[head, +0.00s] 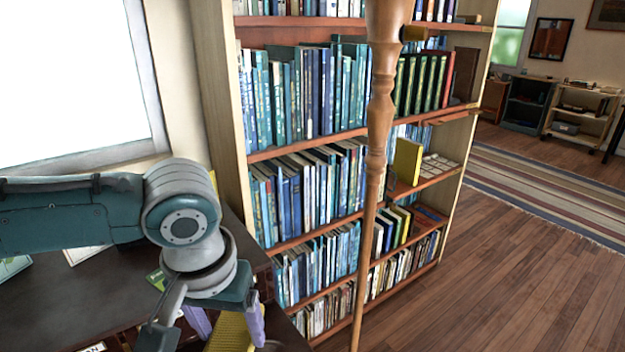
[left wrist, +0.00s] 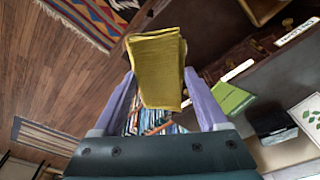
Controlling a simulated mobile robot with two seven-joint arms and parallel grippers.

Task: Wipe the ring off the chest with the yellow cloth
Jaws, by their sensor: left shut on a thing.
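The yellow cloth (head: 233,334) is held between the purple fingers of my left gripper (head: 227,318). In the left wrist view the cloth (left wrist: 157,68) is a folded pad sticking out past the fingertips of the left gripper (left wrist: 158,80). The chest appears to be the dark-topped piece (head: 110,290) under my left arm in the head view. The gripper is near its right edge; I cannot tell whether the cloth touches it. The ring does not show; my arm covers part of the top. My right gripper is not in view.
A bookcase (head: 225,120) full of books stands ahead. A turned wooden post (head: 380,110) rises in front of it. A green item (left wrist: 232,98) and papers lie at the right of the left wrist view. Wooden floor (head: 500,260) is clear on the right.

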